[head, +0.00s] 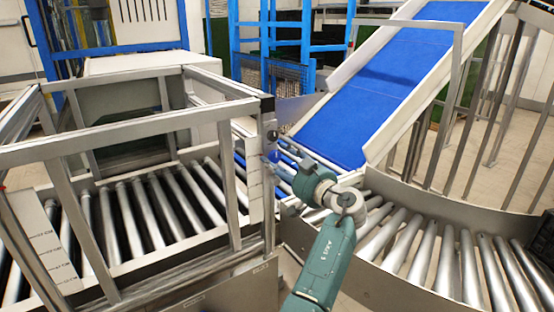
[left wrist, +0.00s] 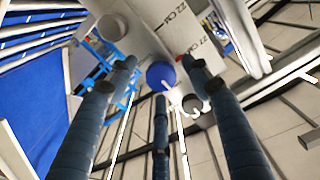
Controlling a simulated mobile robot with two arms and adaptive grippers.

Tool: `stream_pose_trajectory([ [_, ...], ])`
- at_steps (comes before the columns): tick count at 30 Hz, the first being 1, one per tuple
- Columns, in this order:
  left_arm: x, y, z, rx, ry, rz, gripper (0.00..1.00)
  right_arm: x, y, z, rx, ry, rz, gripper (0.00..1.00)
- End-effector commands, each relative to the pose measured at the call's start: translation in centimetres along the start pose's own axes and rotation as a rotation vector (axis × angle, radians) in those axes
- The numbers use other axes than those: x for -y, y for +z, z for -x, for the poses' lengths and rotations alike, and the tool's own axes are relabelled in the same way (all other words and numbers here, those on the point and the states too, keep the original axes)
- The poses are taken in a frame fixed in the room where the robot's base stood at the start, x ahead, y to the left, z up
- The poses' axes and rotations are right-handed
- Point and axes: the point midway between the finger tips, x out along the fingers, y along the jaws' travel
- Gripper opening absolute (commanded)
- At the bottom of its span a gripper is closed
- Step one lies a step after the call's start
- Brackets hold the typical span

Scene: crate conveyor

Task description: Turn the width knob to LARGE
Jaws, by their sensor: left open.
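A round blue knob (left wrist: 161,74) shows in the left wrist view on a pale panel (left wrist: 215,38) with dark lettering, which I cannot fully read. I cannot tell the knob's setting. My left gripper (left wrist: 158,72) is open, its dark blue fingers spread around the knob in this view; whether any finger touches it is unclear. In the head view my left gripper (head: 281,170) is beside the corner post of the metal frame, and its fingers and arm hide much of that area. My right gripper is not in view.
The metal frame (head: 130,124) stands over a roller conveyor (head: 150,215) at left. A blue belt (head: 390,85) slopes down from the upper right toward curved rollers (head: 445,260). Grey round parts (left wrist: 111,27) sit near the knob in the left wrist view.

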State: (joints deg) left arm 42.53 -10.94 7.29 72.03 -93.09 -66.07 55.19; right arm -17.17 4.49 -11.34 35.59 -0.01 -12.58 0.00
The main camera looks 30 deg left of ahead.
Motion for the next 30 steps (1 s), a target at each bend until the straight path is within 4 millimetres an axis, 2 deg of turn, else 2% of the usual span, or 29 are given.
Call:
stream_pose_trajectory([
  [2,-0.01,0.02,0.01,0.0,0.0,0.0,0.5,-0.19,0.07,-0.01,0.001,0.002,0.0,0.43],
  [3,-0.01,0.02,0.01,0.0,0.0,0.0,0.46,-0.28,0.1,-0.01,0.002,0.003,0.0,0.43],
  [9,0.0,0.03,-0.02,0.001,0.0,0.0,0.06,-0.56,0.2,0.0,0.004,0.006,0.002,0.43],
  [30,0.06,0.23,-0.07,0.002,-0.001,-0.086,0.04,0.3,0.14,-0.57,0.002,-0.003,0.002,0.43],
])
